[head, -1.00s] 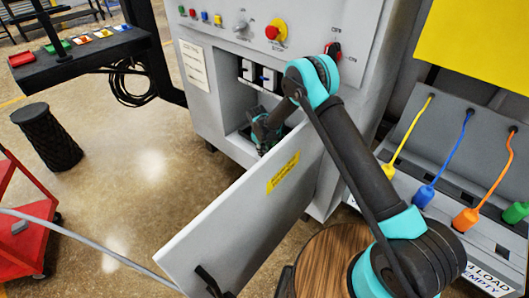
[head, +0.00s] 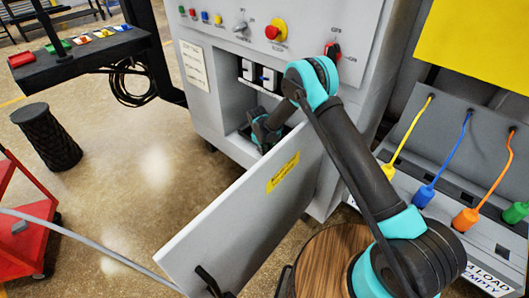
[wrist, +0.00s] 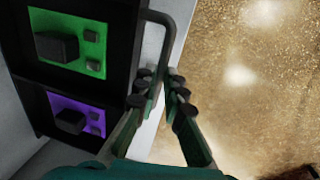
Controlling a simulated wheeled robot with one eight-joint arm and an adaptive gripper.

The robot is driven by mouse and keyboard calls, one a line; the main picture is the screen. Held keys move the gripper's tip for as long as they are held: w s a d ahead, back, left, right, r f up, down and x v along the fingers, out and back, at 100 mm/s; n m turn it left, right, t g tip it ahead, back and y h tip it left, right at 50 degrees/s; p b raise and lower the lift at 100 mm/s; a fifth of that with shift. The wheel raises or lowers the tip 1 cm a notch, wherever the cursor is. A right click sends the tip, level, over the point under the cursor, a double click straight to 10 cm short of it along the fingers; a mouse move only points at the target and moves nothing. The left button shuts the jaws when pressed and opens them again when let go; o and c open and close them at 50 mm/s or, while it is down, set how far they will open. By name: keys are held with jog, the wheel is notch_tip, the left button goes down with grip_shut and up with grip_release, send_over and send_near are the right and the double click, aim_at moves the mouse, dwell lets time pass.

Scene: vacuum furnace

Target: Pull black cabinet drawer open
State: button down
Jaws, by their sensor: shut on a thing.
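The black drawer (wrist: 75,20) fills the left of the wrist view. It is a dark frame around a green panel and a purple panel, each with a black block on it. Its black bar handle (wrist: 165,28) stands out on the right side. My gripper (wrist: 158,88) is shut on this handle, with one finger on each side of it. In the head view my gripper (head: 264,130) is inside the low opening of the grey furnace cabinet (head: 222,75). The drawer's handle is hidden there behind my gripper and the door.
A grey cabinet door (head: 235,225) with a yellow label stands swung open toward me, below my arm. A wooden round top (head: 325,262) is at the bottom. A red cart (head: 25,240) and a black stool (head: 47,137) stand left. Floor left of the door is clear.

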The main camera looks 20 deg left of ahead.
jog(key=shift+s, duration=0.1)
jog(key=s+a, duration=0.3)
jog(key=s, duration=0.6)
jog(key=s+a, duration=0.4)
jog(key=s, duration=0.5)
jog(key=shift+a, duration=0.25)
jog(key=c, duration=1.6)
grip_release()
notch_tip(320, 180, up, 12)
jog(key=s, duration=0.2)
jog(key=shift+a, duration=0.4)
jog(key=shift+s+f, duration=0.1)
